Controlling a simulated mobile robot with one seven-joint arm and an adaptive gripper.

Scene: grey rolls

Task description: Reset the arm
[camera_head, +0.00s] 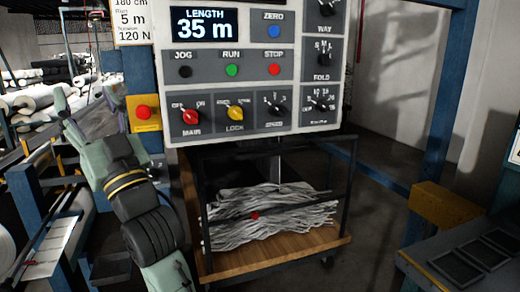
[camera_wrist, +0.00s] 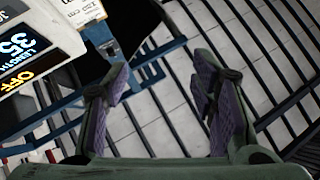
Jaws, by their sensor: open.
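My arm rises at the lower left of the head view, in front of the frame left of the control panel (camera_head: 258,75). My gripper (camera_head: 62,112) is at its upper end, left of the panel and apart from it. In the wrist view my gripper (camera_wrist: 158,85) is open, with its two purple-padded fingers wide apart and nothing between them. Behind the fingers are dark and blue bars over a pale tiled surface. The panel's display, reading 35 m, also shows upside down at the left of the wrist view (camera_wrist: 20,45).
The panel carries a green RUN button (camera_head: 232,70), a red STOP button (camera_head: 274,69) and several knobs. A wheeled cart (camera_head: 225,268) with grey strips stands below. A yellow box with a red button (camera_head: 144,113) is close to my gripper. Blue posts flank the panel. Rolls lie at far left.

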